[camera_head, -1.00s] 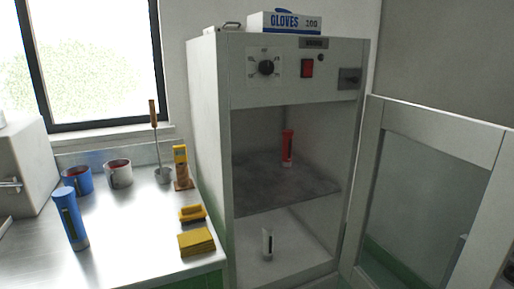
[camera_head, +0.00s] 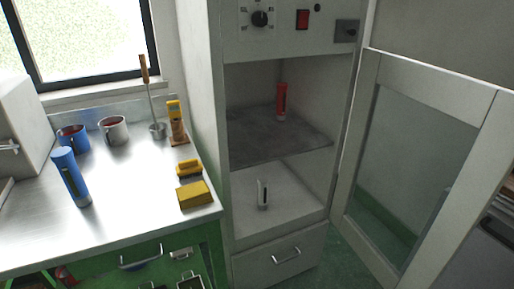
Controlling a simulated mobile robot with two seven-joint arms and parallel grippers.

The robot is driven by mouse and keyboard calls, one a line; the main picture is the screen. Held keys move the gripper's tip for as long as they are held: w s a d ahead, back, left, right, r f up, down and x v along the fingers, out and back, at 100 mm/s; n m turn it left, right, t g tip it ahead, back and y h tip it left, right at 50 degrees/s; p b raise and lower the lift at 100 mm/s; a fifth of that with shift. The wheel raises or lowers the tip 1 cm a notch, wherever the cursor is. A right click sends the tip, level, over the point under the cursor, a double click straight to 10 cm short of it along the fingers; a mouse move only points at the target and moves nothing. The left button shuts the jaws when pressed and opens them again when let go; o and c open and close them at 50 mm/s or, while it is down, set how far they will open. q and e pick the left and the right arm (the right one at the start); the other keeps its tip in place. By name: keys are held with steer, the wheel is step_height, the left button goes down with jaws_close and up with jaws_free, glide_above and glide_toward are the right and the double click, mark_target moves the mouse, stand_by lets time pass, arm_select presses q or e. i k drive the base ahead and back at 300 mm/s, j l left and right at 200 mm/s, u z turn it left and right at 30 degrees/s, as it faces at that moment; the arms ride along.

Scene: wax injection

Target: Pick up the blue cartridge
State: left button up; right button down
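The blue cartridge (camera_head: 70,178) stands upright on the steel worktop (camera_head: 115,220) at the left, near its front part. It is a tall blue cylinder with a dark strip down its side. Nothing touches it. Neither of my grippers is in the head view.
A blue mug (camera_head: 73,138), a grey mug (camera_head: 113,130) and yellow blocks (camera_head: 193,194) share the worktop. The cabinet (camera_head: 280,225) to the right stands open, holding a red cartridge (camera_head: 282,101) and a white cartridge (camera_head: 263,194). Its glazed door (camera_head: 400,150) swings out at the right.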

mark_target(70, 172)
steer(key=j+u, duration=0.1)
steer(key=u, duration=1.05)
steer(key=i+j, duration=0.15)
steer(key=j, duration=0.25)
steer(key=i+j, duration=0.1)
steer(key=j, duration=0.35)
steer(key=u, duration=0.05)
